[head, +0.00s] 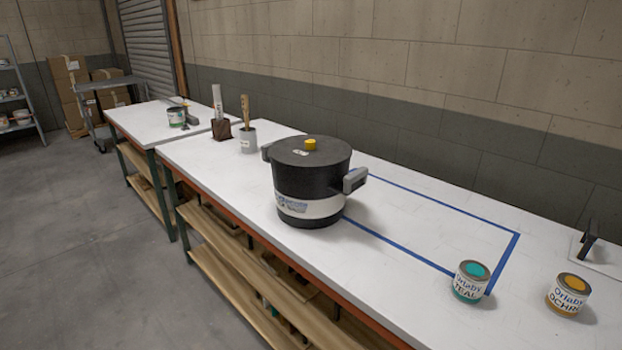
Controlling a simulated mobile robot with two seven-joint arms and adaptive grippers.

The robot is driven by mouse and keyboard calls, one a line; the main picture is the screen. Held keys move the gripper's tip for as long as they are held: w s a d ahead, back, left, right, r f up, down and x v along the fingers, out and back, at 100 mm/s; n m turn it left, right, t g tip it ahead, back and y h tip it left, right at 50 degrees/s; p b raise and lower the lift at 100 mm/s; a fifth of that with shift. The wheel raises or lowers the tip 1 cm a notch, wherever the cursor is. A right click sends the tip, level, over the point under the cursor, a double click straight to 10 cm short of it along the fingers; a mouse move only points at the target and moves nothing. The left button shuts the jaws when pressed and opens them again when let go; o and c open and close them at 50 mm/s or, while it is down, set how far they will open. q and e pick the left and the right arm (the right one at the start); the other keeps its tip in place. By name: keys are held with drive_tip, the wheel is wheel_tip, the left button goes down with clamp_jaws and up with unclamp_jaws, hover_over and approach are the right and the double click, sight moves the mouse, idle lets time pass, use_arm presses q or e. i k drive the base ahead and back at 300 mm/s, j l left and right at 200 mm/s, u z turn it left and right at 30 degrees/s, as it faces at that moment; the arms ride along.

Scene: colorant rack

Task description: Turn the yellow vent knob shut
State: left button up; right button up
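The yellow vent knob (310,144) sits on top of the dark lid (298,152) of a large black pot (312,183). The pot stands upright on the white workbench, has a grey handle on each side and a white label band low on its wall. The knob is small here, so I cannot tell which way it is turned. Neither of my grippers shows in the head view.
Blue tape (440,202) outlines a bare area right of the pot. A teal can (470,283) stands by its front corner, an ochre can (567,295) further right.

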sight(310, 143)
drive_tip(key=z, duration=0.35)
drive_tip(key=i+j+z, duration=0.1)
drive_tip(key=j+z, duration=1)
drive_tip(key=j, duration=0.7)
drive_tip(key=k, duration=0.05)
